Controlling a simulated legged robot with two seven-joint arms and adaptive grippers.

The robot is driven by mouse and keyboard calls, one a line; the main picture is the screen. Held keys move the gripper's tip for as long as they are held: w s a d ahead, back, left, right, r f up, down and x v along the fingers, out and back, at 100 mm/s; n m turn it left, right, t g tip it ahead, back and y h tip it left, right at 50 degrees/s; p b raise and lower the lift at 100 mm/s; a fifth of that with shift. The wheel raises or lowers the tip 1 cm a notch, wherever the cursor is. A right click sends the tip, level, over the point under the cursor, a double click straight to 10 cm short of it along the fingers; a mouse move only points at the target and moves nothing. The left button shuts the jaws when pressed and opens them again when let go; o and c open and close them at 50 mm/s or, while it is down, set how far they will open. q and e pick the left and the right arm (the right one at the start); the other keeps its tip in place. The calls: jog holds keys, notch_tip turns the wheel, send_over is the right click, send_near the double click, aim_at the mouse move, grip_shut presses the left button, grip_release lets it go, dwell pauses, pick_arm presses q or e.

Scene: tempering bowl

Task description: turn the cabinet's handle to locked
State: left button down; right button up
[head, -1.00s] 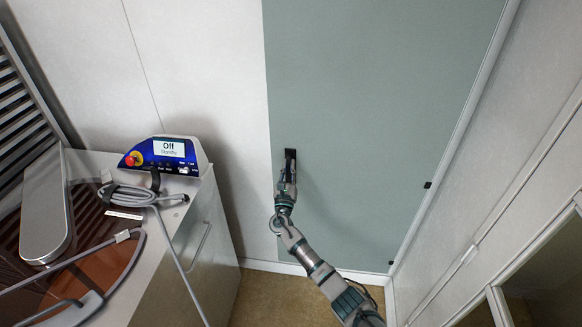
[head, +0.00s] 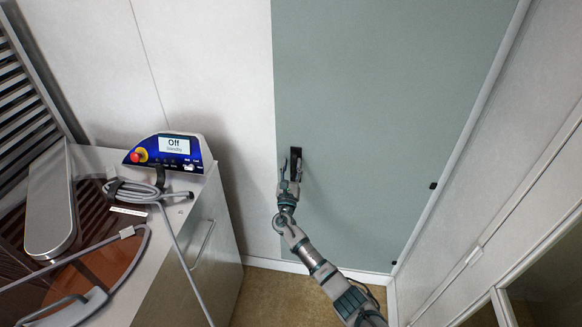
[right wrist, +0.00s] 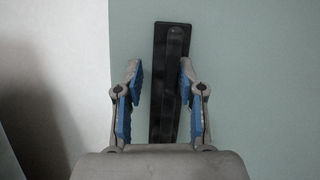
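The cabinet door is a tall grey-green panel (head: 390,110) set in a pale wall. Its handle (head: 296,155) is a dark upright bar near the door's left edge. In the right wrist view the handle (right wrist: 174,60) stands upright on a black backplate (right wrist: 159,70). My right gripper (head: 291,165) is in front of the handle's lower part. In the right wrist view the right gripper (right wrist: 160,75) is open, its blue-padded fingers on either side of the handle and backplate, the right finger closer. I cannot tell whether a finger touches. My left gripper is not in view.
A metal cart (head: 215,235) stands at the left, with a control box (head: 170,152) reading "Off", a coiled grey hose (head: 140,190) and an amber lid (head: 105,275) on top. Brown floor (head: 270,297) lies between cart and door. Pale cabinetry (head: 500,215) runs along the right.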

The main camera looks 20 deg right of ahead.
jog(key=shift+d+f, duration=0.1)
jog(key=v, duration=1.2)
jog(key=shift+w, duration=0.15)
